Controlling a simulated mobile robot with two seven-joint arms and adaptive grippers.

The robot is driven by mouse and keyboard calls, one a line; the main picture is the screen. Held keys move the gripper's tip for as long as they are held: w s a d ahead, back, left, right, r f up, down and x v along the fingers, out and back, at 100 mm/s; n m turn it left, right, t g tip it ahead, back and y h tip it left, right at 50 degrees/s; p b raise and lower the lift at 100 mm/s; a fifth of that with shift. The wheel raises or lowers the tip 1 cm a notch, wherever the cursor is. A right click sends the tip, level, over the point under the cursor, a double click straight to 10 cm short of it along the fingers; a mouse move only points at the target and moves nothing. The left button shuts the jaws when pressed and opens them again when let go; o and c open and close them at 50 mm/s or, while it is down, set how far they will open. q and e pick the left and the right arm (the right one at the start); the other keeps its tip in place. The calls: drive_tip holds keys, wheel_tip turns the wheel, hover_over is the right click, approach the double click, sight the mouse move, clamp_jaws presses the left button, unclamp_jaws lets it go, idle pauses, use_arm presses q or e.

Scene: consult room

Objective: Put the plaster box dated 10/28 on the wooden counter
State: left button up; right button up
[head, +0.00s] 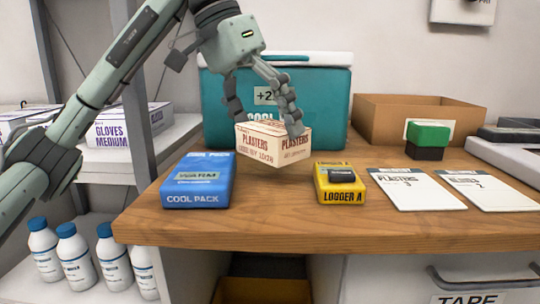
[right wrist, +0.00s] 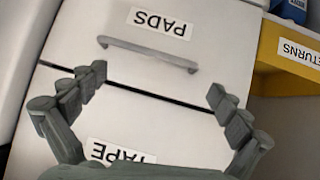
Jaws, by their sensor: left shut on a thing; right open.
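The plaster box (head: 258,146) is cream with red print; the date on its side appears to read 10/28. My left gripper (head: 266,122) comes down from above and is shut on it, one finger on each side. The box is upright at the middle of the wooden counter (head: 275,226), in front of the teal cool box. I cannot tell whether its bottom touches the wood. My right gripper (right wrist: 155,84) is open and empty in the right wrist view, in front of drawers labelled PADS and TAPE.
A blue cool pack (head: 198,181) lies left of the box and a yellow logger (head: 340,183) right of it. The teal cool box (head: 225,100) stands behind. A cardboard box (head: 385,112), a green-and-black block (head: 427,139) and two label cards (head: 403,190) are at the right.

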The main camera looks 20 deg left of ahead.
use_arm(q)
drive_tip(key=shift+w+f, duration=0.15)
drive_tip(key=shift+w, duration=0.15)
drive_tip(key=shift+f, duration=0.4)
wheel_tip(320, 180, down, 3)
drive_tip(key=shift+f+b, duration=0.1)
drive_tip(key=shift+b, duration=0.2)
use_arm(e)
drive_tip(key=shift+w+a+r+t+y, duration=0.4)
drive_tip(key=shift+w+a+r+t, duration=0.25)
drive_tip(key=shift+a+r, duration=0.35)
drive_tip(key=shift+w, duration=0.1)
use_arm(q)
drive_tip(key=shift+f, duration=0.15)
drive_tip(key=o, duration=0.9)
use_arm(e)
drive_tip(key=shift+w+a+r, duration=0.1)
drive_tip(key=shift+a+r, duration=0.15)
drive_tip(key=shift+r, duration=0.05)
drive_tip(key=shift+d, duration=0.1)
